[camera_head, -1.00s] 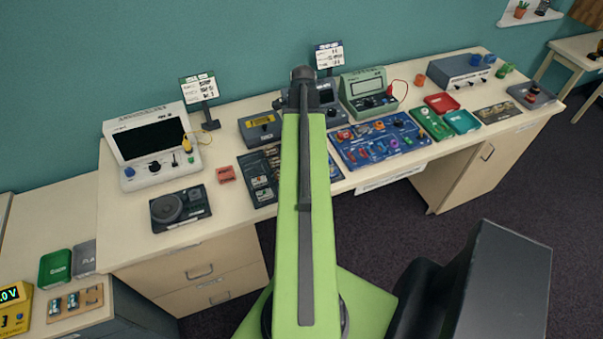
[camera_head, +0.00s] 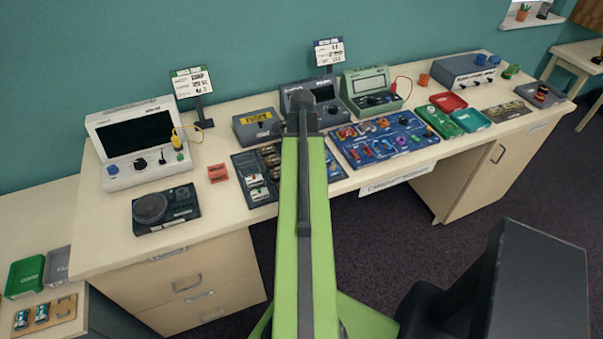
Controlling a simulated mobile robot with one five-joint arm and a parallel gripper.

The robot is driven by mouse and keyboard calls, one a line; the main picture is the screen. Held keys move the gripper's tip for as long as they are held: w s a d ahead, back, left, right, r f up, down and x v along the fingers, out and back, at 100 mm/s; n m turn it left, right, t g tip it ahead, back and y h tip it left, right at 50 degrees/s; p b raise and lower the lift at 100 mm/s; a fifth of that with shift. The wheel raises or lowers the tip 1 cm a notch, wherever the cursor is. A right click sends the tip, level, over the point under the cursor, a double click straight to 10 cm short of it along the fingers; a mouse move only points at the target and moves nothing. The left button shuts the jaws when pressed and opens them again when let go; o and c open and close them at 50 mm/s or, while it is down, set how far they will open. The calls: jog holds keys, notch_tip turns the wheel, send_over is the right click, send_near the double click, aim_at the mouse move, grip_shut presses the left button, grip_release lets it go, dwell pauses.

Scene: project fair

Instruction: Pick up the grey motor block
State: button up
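I cannot pick out a grey motor block with certainty. Many small coloured parts lie on a blue tray (camera_head: 428,150) right of my arm, too small to tell apart. A dark grey unit with a round disc (camera_head: 165,208) sits at the bench's left front. My green arm reaches forward over the bench's front edge and ends in a dark joint. My gripper's fingers do not show, and the arm hides part of the bench behind it.
The long cream bench (camera_head: 103,234) stands against a teal wall. A white screen unit (camera_head: 107,140), a green meter (camera_head: 372,91) and a grey-blue box (camera_head: 466,72) line its back. Red (camera_head: 447,102) and teal (camera_head: 471,120) trays lie right.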

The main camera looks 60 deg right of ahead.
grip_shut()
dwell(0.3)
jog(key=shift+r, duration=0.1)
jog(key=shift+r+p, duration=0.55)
jog(key=shift+p, duration=0.2)
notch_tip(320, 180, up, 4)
jog(key=p, duration=0.4)
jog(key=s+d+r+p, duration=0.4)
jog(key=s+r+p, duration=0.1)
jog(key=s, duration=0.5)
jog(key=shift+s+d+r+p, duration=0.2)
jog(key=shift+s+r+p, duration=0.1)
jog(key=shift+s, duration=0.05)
